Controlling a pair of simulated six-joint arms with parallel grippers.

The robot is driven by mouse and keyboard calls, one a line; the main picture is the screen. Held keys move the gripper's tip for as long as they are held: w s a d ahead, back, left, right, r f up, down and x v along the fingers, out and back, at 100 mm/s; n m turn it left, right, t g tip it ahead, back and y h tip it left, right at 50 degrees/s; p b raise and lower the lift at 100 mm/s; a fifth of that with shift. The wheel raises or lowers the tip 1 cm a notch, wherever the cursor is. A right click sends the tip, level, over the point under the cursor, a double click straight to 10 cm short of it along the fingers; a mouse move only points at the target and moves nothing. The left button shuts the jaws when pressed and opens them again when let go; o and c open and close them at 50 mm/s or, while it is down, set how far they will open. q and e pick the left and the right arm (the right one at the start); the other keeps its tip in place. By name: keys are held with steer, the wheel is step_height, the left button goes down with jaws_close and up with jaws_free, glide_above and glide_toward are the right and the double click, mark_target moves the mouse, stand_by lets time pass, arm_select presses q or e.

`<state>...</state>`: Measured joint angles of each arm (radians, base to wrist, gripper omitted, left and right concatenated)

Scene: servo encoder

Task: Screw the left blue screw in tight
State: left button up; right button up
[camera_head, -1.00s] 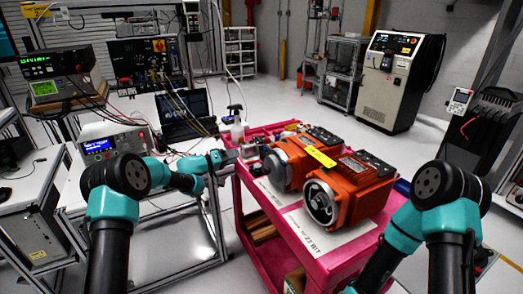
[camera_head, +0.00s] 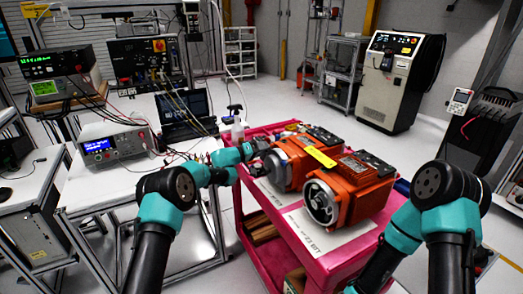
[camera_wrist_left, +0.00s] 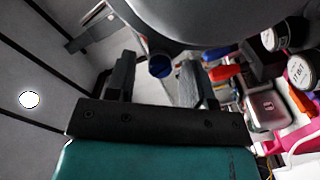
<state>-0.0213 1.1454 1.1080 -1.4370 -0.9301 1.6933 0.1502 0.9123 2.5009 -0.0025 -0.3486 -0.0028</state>
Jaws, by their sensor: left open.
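The left orange motor (camera_head: 298,158) with a grey round face stands on the pink cart, beside a second orange motor (camera_head: 350,190). In the left wrist view, the large grey round part (camera_wrist_left: 200,20) fills the top. A blue screw (camera_wrist_left: 160,66) sticks out at its lower edge. My left gripper (camera_wrist_left: 157,72) is open, one finger on each side of the screw in this view; I see no finger closed on it. In the head view, my left gripper (camera_head: 258,148) is at the left motor's face, and the screw cannot be made out. My right arm shows, but not its gripper.
The pink cart (camera_head: 262,232) carries white paper sheets under the motors and a spray bottle (camera_head: 237,125) at its back. A bench with instruments (camera_head: 115,146) and cables stands to the left. The wrist view shows small jars (camera_wrist_left: 300,68) at right.

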arm_select(q)
jaws_close()
stand_by(0.4)
